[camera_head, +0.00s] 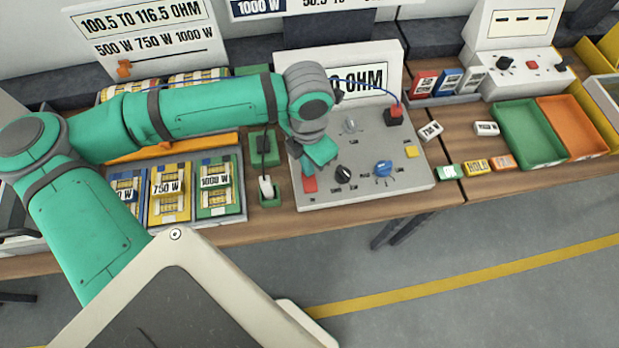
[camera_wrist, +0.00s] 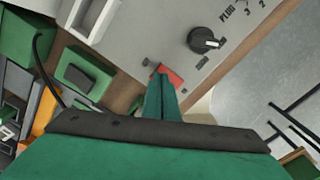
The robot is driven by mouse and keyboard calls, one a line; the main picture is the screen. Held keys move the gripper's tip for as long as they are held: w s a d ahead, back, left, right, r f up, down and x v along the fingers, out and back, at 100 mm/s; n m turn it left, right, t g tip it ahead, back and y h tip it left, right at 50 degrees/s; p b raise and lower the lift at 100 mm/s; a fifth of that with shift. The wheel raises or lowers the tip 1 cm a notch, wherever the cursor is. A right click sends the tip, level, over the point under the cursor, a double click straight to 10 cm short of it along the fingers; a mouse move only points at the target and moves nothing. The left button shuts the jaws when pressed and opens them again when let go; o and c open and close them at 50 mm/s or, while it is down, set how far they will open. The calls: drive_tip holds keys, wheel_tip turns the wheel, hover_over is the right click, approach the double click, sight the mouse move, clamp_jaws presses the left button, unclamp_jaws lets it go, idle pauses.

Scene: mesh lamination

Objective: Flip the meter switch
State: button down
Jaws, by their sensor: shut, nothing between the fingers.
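The grey meter panel (camera_head: 400,195) stands on the bench, with a display reading "0 OHM" (camera_head: 370,80), partly hidden by my arm. A red switch (camera_head: 310,184) is at its front left corner. In the wrist view the red switch (camera_wrist: 171,76) shows just past my fingertips. My gripper (camera_head: 319,158) is over the panel's left side, fingers shut and empty. In the wrist view the closed fingers (camera_wrist: 161,82) overlap the near edge of the red switch; I cannot tell whether they touch it. The switch's position is unclear.
A black knob (camera_head: 343,174), a blue knob (camera_head: 383,168), a yellow button (camera_head: 411,152) and a red plug (camera_head: 394,115) with a cable are on the panel. Green (camera_head: 528,130) and orange (camera_head: 580,125) trays lie right.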

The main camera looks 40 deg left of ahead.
drive_tip(key=shift+w+f, duration=0.1)
drive_tip(key=shift+f, duration=0.15)
drive_tip(key=shift+d+f, duration=0.1)
drive_tip(key=shift+f, duration=0.1)
drive_tip(key=shift+f, duration=0.25)
idle(0.4)
drive_tip(key=shift+r, duration=0.1)
wheel_tip(320, 180, up, 7)
idle(0.9)
idle(0.5)
